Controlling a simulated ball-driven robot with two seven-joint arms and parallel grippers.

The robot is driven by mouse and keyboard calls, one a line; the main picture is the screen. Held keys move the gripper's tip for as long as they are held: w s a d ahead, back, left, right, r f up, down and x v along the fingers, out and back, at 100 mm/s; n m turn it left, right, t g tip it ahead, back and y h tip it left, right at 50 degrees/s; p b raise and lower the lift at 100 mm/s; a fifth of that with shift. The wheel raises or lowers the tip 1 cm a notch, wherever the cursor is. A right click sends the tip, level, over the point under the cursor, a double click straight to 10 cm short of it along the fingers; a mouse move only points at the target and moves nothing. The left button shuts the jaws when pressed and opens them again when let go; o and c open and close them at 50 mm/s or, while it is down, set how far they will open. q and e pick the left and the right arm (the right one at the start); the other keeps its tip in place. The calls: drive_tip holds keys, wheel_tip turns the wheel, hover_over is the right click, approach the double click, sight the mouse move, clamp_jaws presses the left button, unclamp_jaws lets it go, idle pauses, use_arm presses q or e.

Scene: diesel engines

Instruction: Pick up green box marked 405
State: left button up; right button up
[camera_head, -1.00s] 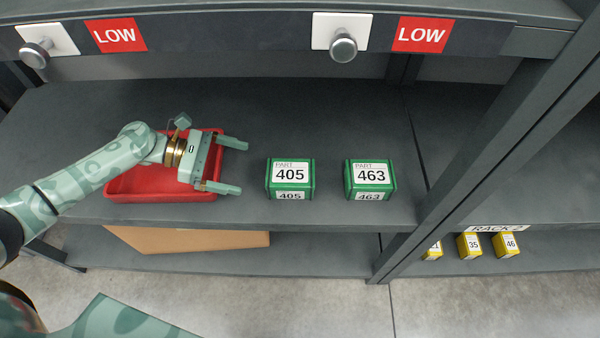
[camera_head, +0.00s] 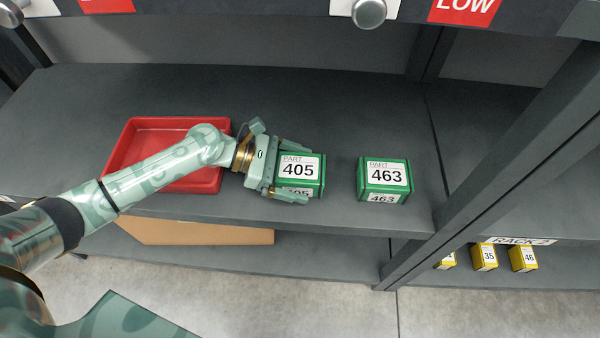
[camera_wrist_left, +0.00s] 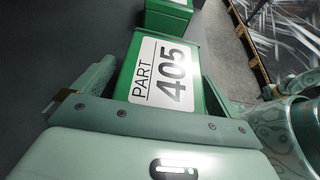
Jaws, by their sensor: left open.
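The green box marked 405 (camera_head: 302,170) stands on the grey shelf, with a white label on its top and front. My left gripper (camera_head: 299,172) is open, with its two fingers on either side of this box, one at the far side and one at the near side. The near finger covers part of the front label. In the left wrist view the box marked 405 (camera_wrist_left: 165,75) lies between the two fingers; whether they touch it I cannot tell.
A green box marked 463 (camera_head: 385,178) stands to the right with a gap between. A red tray (camera_head: 117,160) lies left, under my left arm. A dark upright post (camera_head: 480,165) stands at right. Small yellow boxes (camera_head: 484,257) and a cardboard box (camera_head: 200,232) are on lower levels.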

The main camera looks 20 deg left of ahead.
use_arm(q)
drive_tip(key=shift+r, duration=0.1)
drive_tip(key=c, duration=1.4)
